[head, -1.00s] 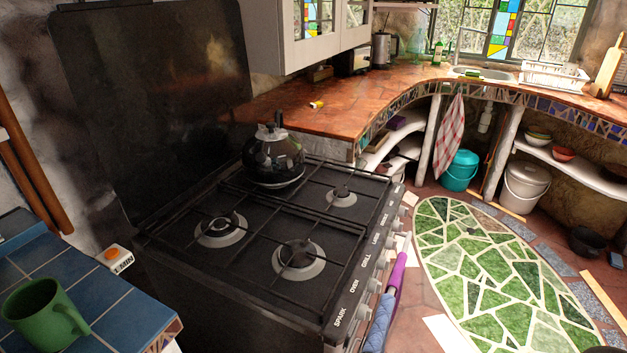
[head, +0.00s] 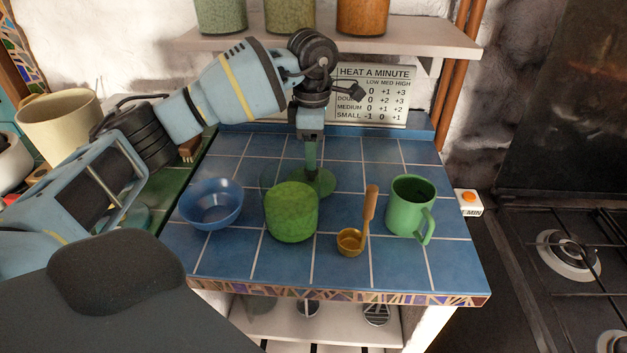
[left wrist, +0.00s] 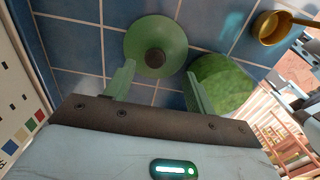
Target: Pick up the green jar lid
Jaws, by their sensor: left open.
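The green jar lid (head: 322,184) lies on the blue tiled counter, behind the green jar (head: 291,212). In the left wrist view the lid (left wrist: 150,35) is a round green disc with a dark knob at its centre. My left gripper (head: 311,168) points down over the lid and partly hides it in the head view. In the left wrist view its two green fingers (left wrist: 160,70) are apart with nothing between them, and the knob shows just beyond the fingertips. The jar (left wrist: 222,84) is close to one finger; I cannot tell whether they touch. My right gripper is not in view.
A blue bowl (head: 212,204) stands left of the jar. A brass scoop with a wooden handle (head: 351,241) and a green mug (head: 410,205) stand right of it. A shelf with jars (head: 390,39) overhangs the back. The front tiles are clear.

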